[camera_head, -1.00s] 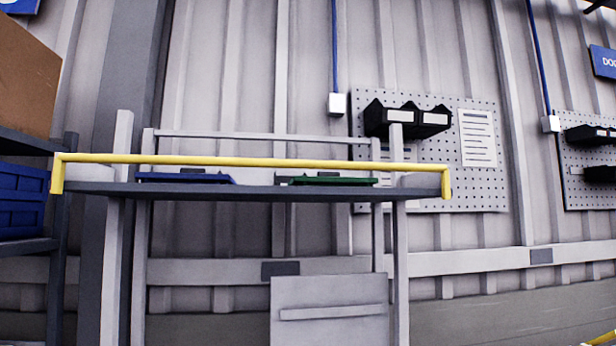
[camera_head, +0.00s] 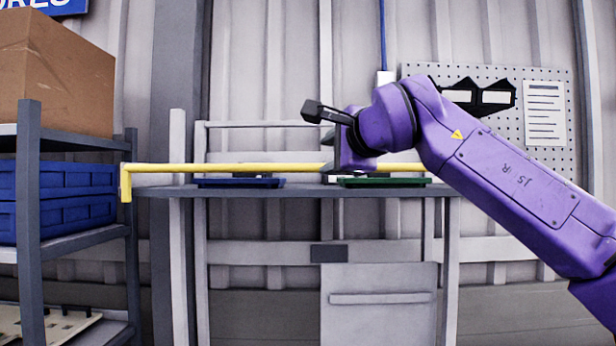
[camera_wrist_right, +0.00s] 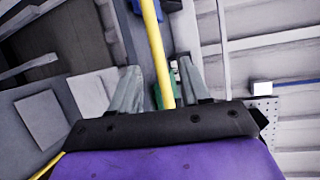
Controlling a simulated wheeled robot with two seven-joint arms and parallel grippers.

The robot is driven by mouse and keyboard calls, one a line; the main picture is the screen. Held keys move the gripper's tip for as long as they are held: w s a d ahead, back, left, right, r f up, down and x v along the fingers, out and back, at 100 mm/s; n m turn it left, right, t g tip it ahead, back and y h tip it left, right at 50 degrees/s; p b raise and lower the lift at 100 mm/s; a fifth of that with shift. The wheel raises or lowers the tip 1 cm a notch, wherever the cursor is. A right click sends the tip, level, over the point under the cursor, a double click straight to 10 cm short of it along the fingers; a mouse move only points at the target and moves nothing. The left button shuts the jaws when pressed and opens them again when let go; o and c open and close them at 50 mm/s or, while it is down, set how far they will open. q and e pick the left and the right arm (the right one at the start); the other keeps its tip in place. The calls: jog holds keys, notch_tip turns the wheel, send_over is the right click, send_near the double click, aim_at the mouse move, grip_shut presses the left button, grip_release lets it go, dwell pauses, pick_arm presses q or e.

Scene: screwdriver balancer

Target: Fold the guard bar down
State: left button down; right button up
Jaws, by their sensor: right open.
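The yellow guard bar (camera_head: 230,168) runs level across the front of the grey shelf (camera_head: 300,191), a little above its board. Its left end bends down to the shelf's left side; its right end is hidden behind my right arm. My right gripper (camera_head: 342,158) is at the bar, right of its middle, and its fingers are mostly hidden in the head view. In the right wrist view my gripper (camera_wrist_right: 160,75) is open, with its grey fingers apart and the bar (camera_wrist_right: 155,45) running between them. I cannot tell whether they touch it. My left gripper is not in view.
A blue tray (camera_head: 240,182) and a green tray (camera_head: 385,181) lie on the shelf behind the bar. A dark rack at left holds a cardboard box (camera_head: 60,75) and blue bins (camera_head: 70,195).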

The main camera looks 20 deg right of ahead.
aim_at(312, 167)
jog(key=shift+n, duration=0.4)
jog(key=w+p, duration=0.1)
jog(key=w, duration=0.2)
jog(key=w+a+f+p, duration=0.1)
jog(key=w+p, duration=0.1)
jog(key=w, duration=0.2)
jog(key=w+f+p, duration=0.1)
jog(key=w+p, duration=0.1)
jog(key=w, duration=0.1)
jog(key=shift+w+a, duration=0.2)
jog(key=shift+w, duration=0.1)
jog(key=shift+w+f, duration=0.3)
jog(key=shift+w, duration=0.25)
jog(key=shift+s, duration=0.1)
grip_shut()
